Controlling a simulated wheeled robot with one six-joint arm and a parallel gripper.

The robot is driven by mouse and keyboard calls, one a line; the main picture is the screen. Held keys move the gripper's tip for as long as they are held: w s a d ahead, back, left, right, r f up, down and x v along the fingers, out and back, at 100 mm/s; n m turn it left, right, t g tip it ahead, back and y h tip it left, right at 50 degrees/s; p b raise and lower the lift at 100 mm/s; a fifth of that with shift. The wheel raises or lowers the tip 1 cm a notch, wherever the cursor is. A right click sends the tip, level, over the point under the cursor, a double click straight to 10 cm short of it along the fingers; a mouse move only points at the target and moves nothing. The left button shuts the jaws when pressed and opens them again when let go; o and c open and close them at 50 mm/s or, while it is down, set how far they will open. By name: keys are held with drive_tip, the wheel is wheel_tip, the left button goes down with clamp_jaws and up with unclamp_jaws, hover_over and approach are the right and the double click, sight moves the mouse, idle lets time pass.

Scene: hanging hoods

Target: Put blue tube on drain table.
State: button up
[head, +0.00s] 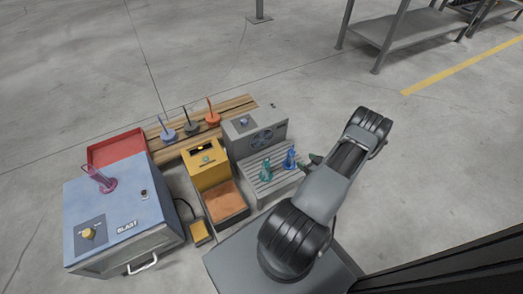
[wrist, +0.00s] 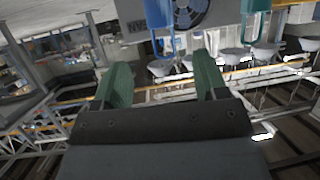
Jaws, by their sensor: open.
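The blue tube (head: 290,158) stands upright on a grey slatted bed (head: 283,182) in front of a grey box with a fan. A teal tube (head: 266,170) stands beside it to the left. My gripper (head: 314,160) is just right of the blue tube in the head view, partly hidden by my arm. In the wrist view my gripper (wrist: 162,66) is open with green fingers and nothing between them. The blue tube (wrist: 161,45) shows beyond the fingertips, cut off by the top edge. I cannot tell which surface is the drain table.
The grey fan box (head: 258,133) stands behind the slatted bed. To the left are a yellow machine (head: 206,165), a red tray (head: 116,147) and a blue cabinet (head: 112,210) with a pink tube (head: 101,179) on top. A wooden slatted rack (head: 235,105) holds several coloured posts.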

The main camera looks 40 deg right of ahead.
drive_tip(key=w+r+n+g+h, duration=0.1)
drive_tip(key=w+r+g+h, duration=0.25)
drive_tip(key=w+r, duration=0.95)
drive_tip(key=w+a+r+m+g, duration=0.1)
drive_tip(key=a+r+g, duration=0.3)
drive_tip(key=a+r, duration=0.8)
drive_tip(key=s+a+r+g+y, duration=0.1)
drive_tip(key=s+a+r, duration=0.2)
drive_tip(key=s+a, duration=0.2)
drive_tip(key=s+a+r+g+y, duration=0.1)
drive_tip(key=s+a+r, duration=0.3)
drive_tip(key=a, duration=0.6)
drive_tip(key=s+a+r+g+y, duration=0.1)
drive_tip(key=s+a+r, duration=0.2)
drive_tip(key=s+a, duration=0.2)
drive_tip(key=a, duration=0.2)
drive_tip(key=shift+s+a+r, duration=0.25)
drive_tip(key=shift+s+a, duration=0.05)
drive_tip(key=shift+a, duration=0.05)
drive_tip(key=shift+r, duration=0.15)
